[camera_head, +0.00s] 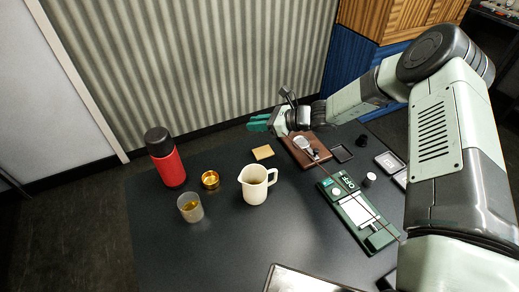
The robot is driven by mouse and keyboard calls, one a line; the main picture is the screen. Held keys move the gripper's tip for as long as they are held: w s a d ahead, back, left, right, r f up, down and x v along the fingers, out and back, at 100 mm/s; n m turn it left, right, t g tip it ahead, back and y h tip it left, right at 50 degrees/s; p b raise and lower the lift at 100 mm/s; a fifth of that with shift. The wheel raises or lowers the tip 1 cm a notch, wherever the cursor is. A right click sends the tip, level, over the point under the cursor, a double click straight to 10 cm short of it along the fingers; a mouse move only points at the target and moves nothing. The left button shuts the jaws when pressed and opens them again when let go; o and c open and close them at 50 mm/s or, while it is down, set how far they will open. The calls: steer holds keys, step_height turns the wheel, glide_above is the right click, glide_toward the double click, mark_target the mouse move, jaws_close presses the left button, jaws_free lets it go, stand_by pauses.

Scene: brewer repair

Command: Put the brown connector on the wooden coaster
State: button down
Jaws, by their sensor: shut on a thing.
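My gripper (258,122) is at the far edge of the table, with its green fingers pointing left. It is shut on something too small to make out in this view. I cannot see the brown connector apart from the gripper, and cannot tell whether it is what the fingers hold.
A dark brown board (299,156) with a pale-headed item (303,143) lies below my wrist. A cream jug (255,186), gold tin (210,180), glass (190,208) and red flask (167,164) stand left. A green device (356,212) lies right. The front middle is mostly clear.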

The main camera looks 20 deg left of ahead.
mark_target(258, 150)
step_height(258, 150, down, 10)
steer(key=shift+d+r, duration=0.15)
steer(key=shift+r, duration=0.1)
stand_by(0.3)
steer(key=c, duration=1)
jaws_free()
steer(key=shift+f, duration=0.15)
